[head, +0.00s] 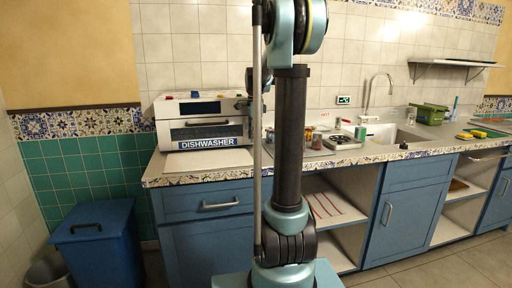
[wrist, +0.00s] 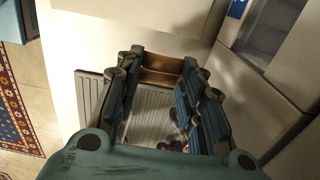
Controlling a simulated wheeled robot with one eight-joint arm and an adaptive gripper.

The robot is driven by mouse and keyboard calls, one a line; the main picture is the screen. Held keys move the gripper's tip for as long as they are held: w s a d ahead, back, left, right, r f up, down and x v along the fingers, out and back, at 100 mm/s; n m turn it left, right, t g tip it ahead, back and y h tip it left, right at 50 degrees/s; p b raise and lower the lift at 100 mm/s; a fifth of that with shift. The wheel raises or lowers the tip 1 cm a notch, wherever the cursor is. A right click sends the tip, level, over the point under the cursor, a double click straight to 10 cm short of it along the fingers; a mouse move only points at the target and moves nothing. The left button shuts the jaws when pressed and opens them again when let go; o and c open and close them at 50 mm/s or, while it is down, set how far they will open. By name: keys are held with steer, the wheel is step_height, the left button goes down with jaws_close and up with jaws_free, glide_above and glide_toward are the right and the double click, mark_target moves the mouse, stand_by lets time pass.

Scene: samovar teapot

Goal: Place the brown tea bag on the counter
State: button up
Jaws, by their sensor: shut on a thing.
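My gripper (wrist: 162,80) shows in the wrist view with its two padded fingers on either side of a brown thing. This brown thing, which looks like the brown tea bag (wrist: 160,68), is held between the fingertips. In the head view the gripper is mostly hidden behind my arm, and I cannot make out the tea bag there. The counter (head: 190,178) has a patterned tile edge and runs across the head view above blue cabinets. In the wrist view, pale surfaces and a grey ribbed panel (wrist: 150,118) lie beyond the fingers.
A white dishwasher unit (head: 203,133) stands at the counter's left end. Pots and small items (head: 315,137) crowd the middle. A sink (head: 395,135) and green container (head: 429,114) are to the right. A blue bin (head: 100,250) stands on the floor at left.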

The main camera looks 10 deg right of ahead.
mark_target(254, 152)
steer(key=shift+f, duration=2.55)
steer(key=o, duration=0.8)
steer(key=shift+f, duration=0.1)
steer(key=shift+a, duration=0.1)
step_height(254, 152, up, 12)
steer(key=shift+s+r, duration=0.1)
steer(key=s+a+f+n, duration=0.1)
steer(key=s+f+n, duration=0.5)
steer(key=s, duration=0.6)
steer(key=s+a+f+n+t, duration=0.1)
steer(key=s+f+n, duration=0.5)
steer(key=s+f, duration=0.4)
steer(key=s+a+f+n+t, duration=0.1)
steer(key=s+f+n, duration=0.5)
steer(key=s, duration=0.8)
step_height(254, 152, down, 2)
